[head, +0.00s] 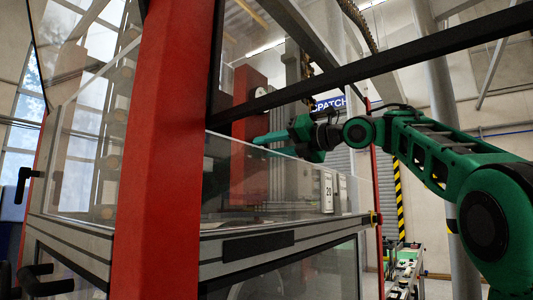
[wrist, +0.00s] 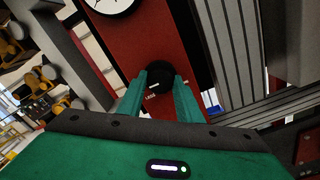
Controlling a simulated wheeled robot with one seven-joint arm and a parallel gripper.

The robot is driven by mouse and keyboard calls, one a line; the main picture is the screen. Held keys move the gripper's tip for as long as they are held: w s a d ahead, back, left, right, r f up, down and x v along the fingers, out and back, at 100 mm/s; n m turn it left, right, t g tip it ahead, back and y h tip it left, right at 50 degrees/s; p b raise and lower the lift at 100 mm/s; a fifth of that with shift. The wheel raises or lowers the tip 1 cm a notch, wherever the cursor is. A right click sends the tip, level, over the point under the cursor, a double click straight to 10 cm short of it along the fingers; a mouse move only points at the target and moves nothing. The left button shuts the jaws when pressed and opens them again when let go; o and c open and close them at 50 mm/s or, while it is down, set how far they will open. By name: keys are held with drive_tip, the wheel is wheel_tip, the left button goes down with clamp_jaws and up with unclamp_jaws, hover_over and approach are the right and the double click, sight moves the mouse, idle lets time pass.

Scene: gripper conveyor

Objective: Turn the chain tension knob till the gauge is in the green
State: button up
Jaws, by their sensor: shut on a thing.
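The chain tension knob (wrist: 155,76) is black and round with a small light mark, on a red panel (wrist: 150,38) in the wrist view. My gripper (wrist: 161,84) has its two green fingers on either side of the knob, shut on it. The gauge (wrist: 110,4) is a white round dial above the knob, cut off by the picture's top edge; I cannot read its needle or colours. In the head view my gripper (head: 262,138) reaches in behind the clear panel toward the red column, and the gauge (head: 260,91) shows small and partly covered by a dark bar.
A red frame post (head: 160,130) and a clear guard panel (head: 300,190) stand in front of the machine. A dark bar (head: 400,60) crosses above my arm. Grey ribbed rails (wrist: 235,60) run just right of the red panel in the wrist view.

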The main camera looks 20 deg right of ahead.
drive_tip(key=shift+w+f+n, duration=0.1)
drive_tip(key=shift+f+n, duration=0.15)
drive_tip(key=shift+n, duration=0.55)
drive_tip(key=o, duration=1)
drive_tip(key=shift+d, duration=0.1)
drive_tip(key=shift+o, duration=0.2)
drive_tip(key=shift+r, duration=0.15)
drive_tip(key=v, duration=1)
drive_tip(key=shift+s+d, duration=0.15)
drive_tip(key=shift+s, duration=0.1)
